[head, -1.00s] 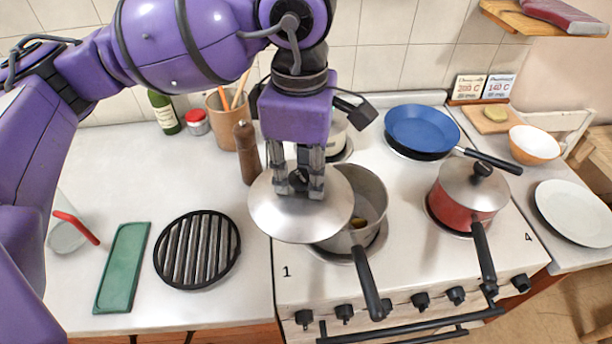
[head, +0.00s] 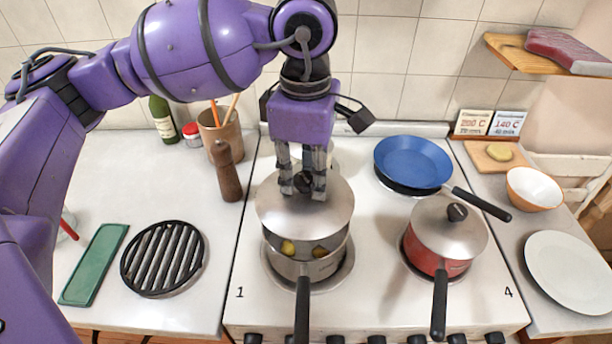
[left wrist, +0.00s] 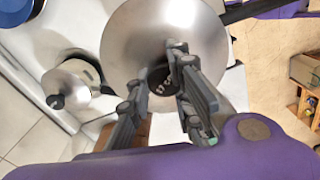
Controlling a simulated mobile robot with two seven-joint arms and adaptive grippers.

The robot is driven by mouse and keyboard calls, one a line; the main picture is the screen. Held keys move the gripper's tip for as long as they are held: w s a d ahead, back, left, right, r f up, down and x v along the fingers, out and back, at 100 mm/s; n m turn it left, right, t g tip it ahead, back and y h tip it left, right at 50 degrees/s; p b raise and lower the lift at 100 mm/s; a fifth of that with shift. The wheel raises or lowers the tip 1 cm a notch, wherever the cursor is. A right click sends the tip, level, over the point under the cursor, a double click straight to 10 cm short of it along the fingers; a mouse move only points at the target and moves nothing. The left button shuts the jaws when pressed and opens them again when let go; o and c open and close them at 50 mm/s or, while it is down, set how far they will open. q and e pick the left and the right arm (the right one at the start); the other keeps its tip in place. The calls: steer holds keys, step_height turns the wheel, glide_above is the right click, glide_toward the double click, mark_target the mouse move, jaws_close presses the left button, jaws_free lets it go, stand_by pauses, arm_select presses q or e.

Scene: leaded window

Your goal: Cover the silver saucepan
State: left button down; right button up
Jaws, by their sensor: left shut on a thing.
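The silver saucepan (head: 306,266) stands on the front left burner, its black handle pointing toward the front edge. Something yellowish shows inside it. My left gripper (head: 303,190) is shut on the black knob of a round silver lid (head: 334,210). The lid is above the saucepan, toward its back, and leaves the front of the opening in sight. Whether the lid touches the rim I cannot tell. In the left wrist view the lid (left wrist: 130,45) fills the upper middle, under the fingers (left wrist: 160,105). My right gripper is not in view.
A red saucepan (head: 425,258) with its own lid stands at the front right. A blue pan (head: 413,160) is on the back right burner. A pepper mill (head: 228,172), black trivet (head: 163,258) and green mat (head: 95,263) are on the left counter.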

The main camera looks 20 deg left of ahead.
mark_target(307, 193)
arm_select(q)
steer(key=shift+w+d, duration=0.15)
steer(key=shift+a+f, duration=0.2)
steer(key=shift+f, duration=0.45)
steer(key=shift+f+b, duration=0.4)
step_height(307, 193, down, 2)
steer(key=shift+d+f+b, duration=0.1)
steer(key=shift+f+b, duration=0.1)
steer(key=shift+b, duration=0.25)
steer(key=shift+f, duration=0.55)
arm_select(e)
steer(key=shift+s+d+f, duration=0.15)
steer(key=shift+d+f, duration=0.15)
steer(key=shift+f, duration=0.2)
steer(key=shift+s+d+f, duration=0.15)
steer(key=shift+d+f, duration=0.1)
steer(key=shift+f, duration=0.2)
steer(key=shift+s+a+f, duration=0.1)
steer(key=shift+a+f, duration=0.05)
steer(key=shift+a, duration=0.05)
arm_select(q)
steer(key=shift+f+b, duration=0.6)
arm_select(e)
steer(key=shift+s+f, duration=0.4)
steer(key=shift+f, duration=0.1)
